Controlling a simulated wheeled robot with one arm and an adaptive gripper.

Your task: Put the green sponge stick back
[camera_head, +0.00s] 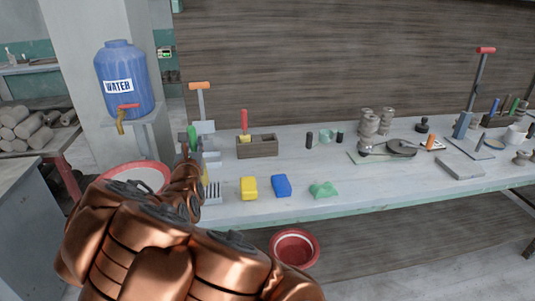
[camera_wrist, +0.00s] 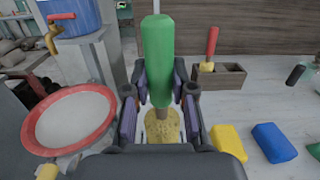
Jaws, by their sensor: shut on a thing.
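The green sponge stick has a green handle (camera_head: 192,136) and a rough yellow sponge end; in the wrist view its handle (camera_wrist: 157,62) is upright. My gripper (camera_wrist: 159,103) is shut on the stick below the green grip, with the yellow sponge lower down between and beyond the fingers. In the head view my arm hides most of the gripper (camera_head: 190,160). A wooden box (camera_head: 257,151) stands to the right of the gripper, also in the wrist view (camera_wrist: 222,84). A red-handled sponge stick (camera_head: 244,122) stands in its left part; its right part looks empty.
A yellow block (camera_head: 248,188), a blue block (camera_head: 281,185) and a green piece (camera_head: 323,189) lie along the table's front. A red-rimmed basin (camera_wrist: 70,118) and blue water barrel (camera_head: 125,80) are at left. A scraper with an orange handle (camera_head: 199,86) stands behind.

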